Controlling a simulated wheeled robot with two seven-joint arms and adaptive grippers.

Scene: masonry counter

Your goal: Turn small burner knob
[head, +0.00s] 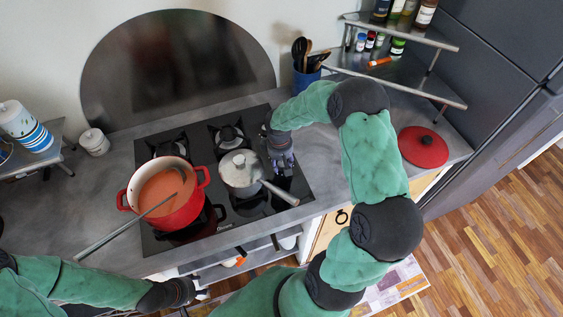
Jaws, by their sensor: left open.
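The black cooktop (298,193) is set in the grey counter, with several burners. A red pot (184,212) with orange-brown contents and a long utensil sits at its front left. A grey saucepan (238,176) with a lid sits right of the pot, its handle pointing to the front right. My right gripper (284,168) points down over the cooktop's right side, beside the saucepan; I cannot tell whether it is open or touching anything. No burner knob shows clearly; the gripper hides part of that side. My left gripper (203,296) is open, low in front of the counter.
A red lid (423,147) lies on the counter at the right. A blue utensil holder (306,80) and a metal rack (440,97) with bottles stand behind my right arm. A white jar (94,142) stands at the left. The long utensil (120,233) juts over the counter's front left.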

